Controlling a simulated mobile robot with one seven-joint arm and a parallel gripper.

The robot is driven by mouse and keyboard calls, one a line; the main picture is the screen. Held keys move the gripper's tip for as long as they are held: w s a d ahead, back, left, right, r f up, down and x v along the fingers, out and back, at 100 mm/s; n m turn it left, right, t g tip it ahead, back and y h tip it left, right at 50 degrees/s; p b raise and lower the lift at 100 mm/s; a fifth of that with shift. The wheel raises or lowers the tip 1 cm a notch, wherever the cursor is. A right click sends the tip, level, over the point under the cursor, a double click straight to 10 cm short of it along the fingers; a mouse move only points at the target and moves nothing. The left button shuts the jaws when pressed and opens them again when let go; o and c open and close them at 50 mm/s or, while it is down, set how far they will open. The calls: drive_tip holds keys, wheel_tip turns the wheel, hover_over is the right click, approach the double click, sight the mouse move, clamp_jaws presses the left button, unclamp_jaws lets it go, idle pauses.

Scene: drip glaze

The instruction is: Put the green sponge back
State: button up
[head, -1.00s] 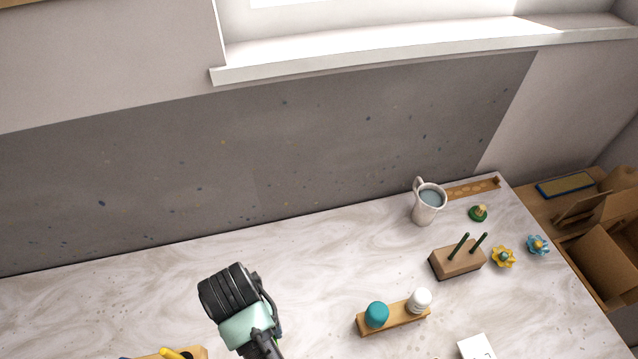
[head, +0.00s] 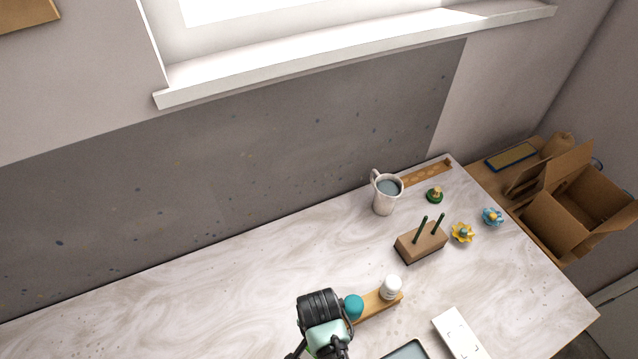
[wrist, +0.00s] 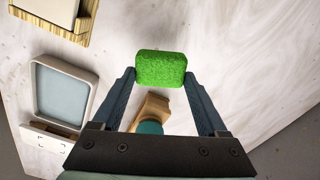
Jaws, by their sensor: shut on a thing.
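In the wrist view a bright green sponge (wrist: 160,68) is pinched between the two fingertips of my gripper (wrist: 160,80). Its broad face shows, and I cannot tell how high it is above the table. In the head view the dark wrist (head: 322,306) of my arm shows at the bottom, by the left end of a wooden stand (head: 374,306). The fingers and sponge are hidden there. A shallow pale-rimmed tray (wrist: 91,105) with a blue-grey inside lies left of the sponge in the wrist view, and nothing shows in it.
The stand holds a teal bottle (head: 352,306) and a white bottle (head: 390,287). A white slab (head: 460,335) lies to the right. Behind are a wooden block with green rods (head: 421,243), a mug (head: 384,199) and flowers (head: 462,233). The table's left half looks clear.

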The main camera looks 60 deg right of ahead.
drive_tip(key=shift+f, duration=1.8)
drive_tip(key=shift+f, duration=0.15)
drive_tip(key=o, duration=1.4)
drive_tip(key=shift+c, duration=0.2)
